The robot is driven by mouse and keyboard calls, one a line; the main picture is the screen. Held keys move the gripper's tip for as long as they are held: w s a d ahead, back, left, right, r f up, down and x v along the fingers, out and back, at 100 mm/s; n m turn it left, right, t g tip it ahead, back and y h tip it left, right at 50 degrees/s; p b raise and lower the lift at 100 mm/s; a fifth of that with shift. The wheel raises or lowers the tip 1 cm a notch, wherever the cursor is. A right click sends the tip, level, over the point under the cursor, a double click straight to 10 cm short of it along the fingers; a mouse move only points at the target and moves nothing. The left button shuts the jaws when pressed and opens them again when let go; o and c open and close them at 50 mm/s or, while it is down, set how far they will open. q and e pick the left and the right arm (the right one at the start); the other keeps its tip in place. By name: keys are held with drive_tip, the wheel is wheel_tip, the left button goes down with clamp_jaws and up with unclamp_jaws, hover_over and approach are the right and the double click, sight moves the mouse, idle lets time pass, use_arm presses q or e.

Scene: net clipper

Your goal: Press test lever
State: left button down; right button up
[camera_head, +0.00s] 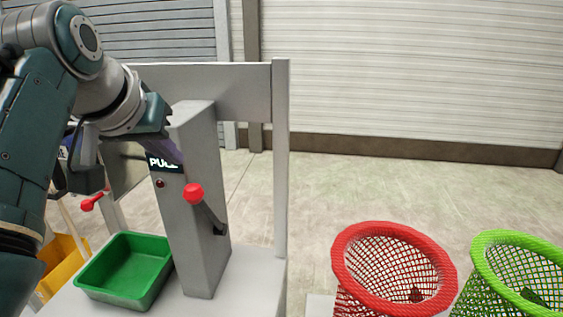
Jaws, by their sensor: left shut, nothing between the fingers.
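A grey post (203,250) stands on a white table (258,270). A lever with a red ball knob (193,194) and a dark shaft sticks out from the post, its knob higher than its pivot. A dark sign reading "PULL" (163,163) sits on the post above the knob, with a small red light (160,183) below it. My left gripper (170,152) is at the upper post by the sign, above and left of the knob, apart from it. Its fingers are shut and empty. A second red-knobbed lever (92,201) shows further left. My right gripper is out of view.
A grey frame upright (281,170) stands right of the post. A red net basket (347,262) and a green net basket (487,268) stand at the right.

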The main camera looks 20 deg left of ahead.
sight(193, 175)
use_arm(q)
drive_tip(key=shift+b+x, duration=0.4)
drive_tip(key=shift+x, duration=4.6)
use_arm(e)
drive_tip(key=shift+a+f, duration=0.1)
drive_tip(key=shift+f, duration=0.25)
use_arm(q)
drive_tip(key=shift+a, duration=0.1)
